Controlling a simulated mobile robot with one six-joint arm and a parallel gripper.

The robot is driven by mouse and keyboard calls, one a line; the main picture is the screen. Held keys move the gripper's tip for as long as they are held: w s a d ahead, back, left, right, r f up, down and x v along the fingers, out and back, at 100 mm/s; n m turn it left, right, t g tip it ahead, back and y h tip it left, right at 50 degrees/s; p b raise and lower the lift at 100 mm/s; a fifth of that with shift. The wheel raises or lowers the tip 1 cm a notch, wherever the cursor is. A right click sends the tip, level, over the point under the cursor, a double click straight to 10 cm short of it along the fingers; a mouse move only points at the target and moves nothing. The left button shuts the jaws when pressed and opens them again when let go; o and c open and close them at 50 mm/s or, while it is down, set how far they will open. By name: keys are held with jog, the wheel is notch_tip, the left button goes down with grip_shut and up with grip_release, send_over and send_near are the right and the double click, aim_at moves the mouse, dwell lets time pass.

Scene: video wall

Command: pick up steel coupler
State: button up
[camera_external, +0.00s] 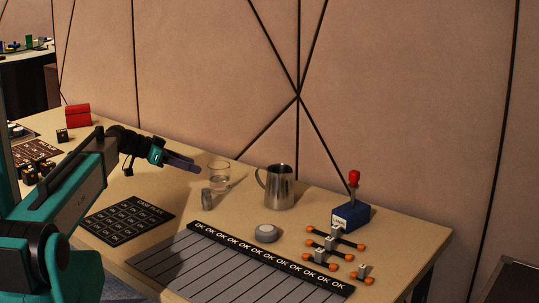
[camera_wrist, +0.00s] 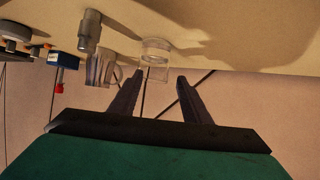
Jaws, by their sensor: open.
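The steel coupler (camera_external: 207,198) looks like a small grey metal cylinder standing upright on the tan table, in front of the drinking glass. In the wrist view, which shows the scene upside down, the coupler (camera_wrist: 90,31) is at the upper left, outside the space between the fingers. My gripper (camera_external: 190,165) is open and empty, above the table and up and to the left of the coupler. Its two dark fingers (camera_wrist: 160,78) are apart in the wrist view, with the glass seen beyond their tips.
The glass (camera_external: 219,176) stands just behind the coupler, and a metal pitcher (camera_external: 276,187) is to its right. A round grey puck (camera_external: 266,233), a blue box with a red knob (camera_external: 351,216) and a striped OK mat (camera_external: 228,262) are nearby. A wall rises behind the table.

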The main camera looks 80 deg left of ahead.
aim_at(203, 204)
jog(key=s+d+m+h, duration=0.1)
jog(key=d, duration=0.2)
jog(key=s+d+f+m+t+h, duration=0.1)
jog(key=d+h, duration=0.1)
jog(key=d, duration=0.1)
jog(key=s+d+f+m+h, duration=0.1)
jog(key=d+m, duration=0.1)
jog(key=d, duration=0.1)
jog(key=shift+s+d+t+h, duration=0.2)
jog(key=shift+s+t+h, duration=0.1)
jog(key=shift+t, duration=0.1)
jog(key=shift+s+d+r+m+h, duration=0.1)
jog(key=shift+d+m+h, duration=0.2)
jog(key=shift+d+m, duration=0.15)
jog(key=shift+p+x, duration=0.4)
jog(key=shift+x, duration=3.9)
jog(key=shift+r, duration=0.1)
jog(key=x, duration=0.2)
jog(key=p+x, duration=0.1)
jog(key=shift+w+a, duration=0.1)
jog(key=shift+w, duration=0.35)
jog(key=shift+w+f+p, duration=0.3)
jog(key=shift+w, duration=0.35)
